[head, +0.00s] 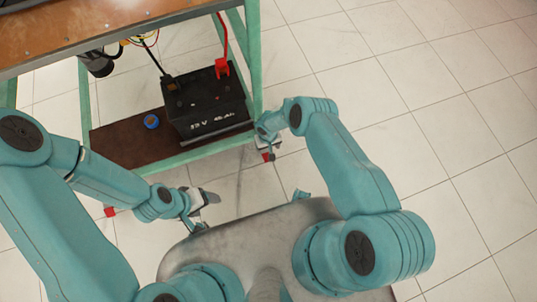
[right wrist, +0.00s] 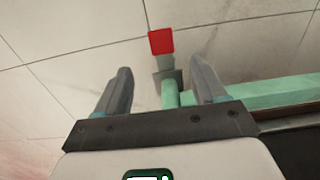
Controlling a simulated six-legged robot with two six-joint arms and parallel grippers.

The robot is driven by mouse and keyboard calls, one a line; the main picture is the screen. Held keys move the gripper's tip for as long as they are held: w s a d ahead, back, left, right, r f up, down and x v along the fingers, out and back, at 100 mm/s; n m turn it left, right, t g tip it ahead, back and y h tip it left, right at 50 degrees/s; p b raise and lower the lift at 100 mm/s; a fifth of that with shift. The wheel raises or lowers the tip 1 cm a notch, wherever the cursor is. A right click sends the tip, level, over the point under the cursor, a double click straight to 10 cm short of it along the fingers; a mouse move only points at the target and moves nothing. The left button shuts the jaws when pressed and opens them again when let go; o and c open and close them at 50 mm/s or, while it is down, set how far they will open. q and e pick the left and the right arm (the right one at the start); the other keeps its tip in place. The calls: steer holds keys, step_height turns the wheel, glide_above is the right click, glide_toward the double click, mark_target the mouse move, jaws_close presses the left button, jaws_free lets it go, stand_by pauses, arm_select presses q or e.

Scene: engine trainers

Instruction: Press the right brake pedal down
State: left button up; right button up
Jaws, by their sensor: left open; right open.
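I cannot pick out a brake pedal in either view. My right gripper (head: 265,146) is open beside the near right leg of the green engine stand (head: 256,75), low down by its foot. In the right wrist view my right gripper (right wrist: 160,70) has its two fingers spread apart with nothing held. Beyond and between the fingers are the green leg end and a red square piece (right wrist: 161,41). My left gripper (head: 206,197) is open in front of the stand's lower shelf, above the floor, and seems empty.
A black battery (head: 207,108) with a red and a black cable stands on the stand's brown lower shelf (head: 118,146). A blue round cap (head: 151,121) lies beside it. The brown tabletop (head: 100,25) overhangs at upper left. The tiled floor (head: 440,110) at right is clear.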

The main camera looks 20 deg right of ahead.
step_height(320, 180, down, 10)
steer(key=b, duration=0.5)
steer(key=shift+a, duration=0.15)
steer(key=shift+r, duration=0.1)
jaws_close()
